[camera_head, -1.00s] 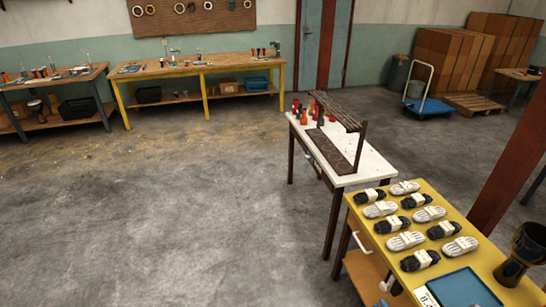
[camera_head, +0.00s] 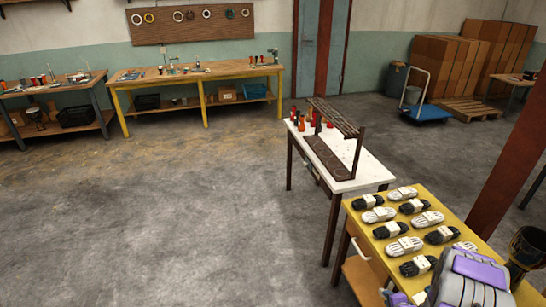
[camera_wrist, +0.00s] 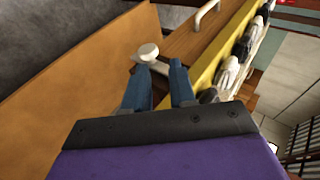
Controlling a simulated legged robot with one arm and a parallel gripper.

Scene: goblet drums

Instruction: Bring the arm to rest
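My arm, grey with purple pads (camera_head: 475,272), shows at the lower right of the head view, in front of the yellow table's near end. In the wrist view my gripper (camera_wrist: 160,68) has two blue fingers standing apart with a gap between them. Nothing is seen held in the gap. A white rounded knob or handle end (camera_wrist: 148,51) appears just beyond the fingertips; I cannot tell whether they touch it. The fingertips are not clear in the head view.
The yellow table (camera_head: 365,232) carries several black and white bundles. Its drawer handle (camera_wrist: 206,14) and an orange-brown panel (camera_wrist: 75,85) are close to my gripper. A white table (camera_head: 372,174) with a dark rack stands behind. The floor (camera_head: 180,220) to the left is clear.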

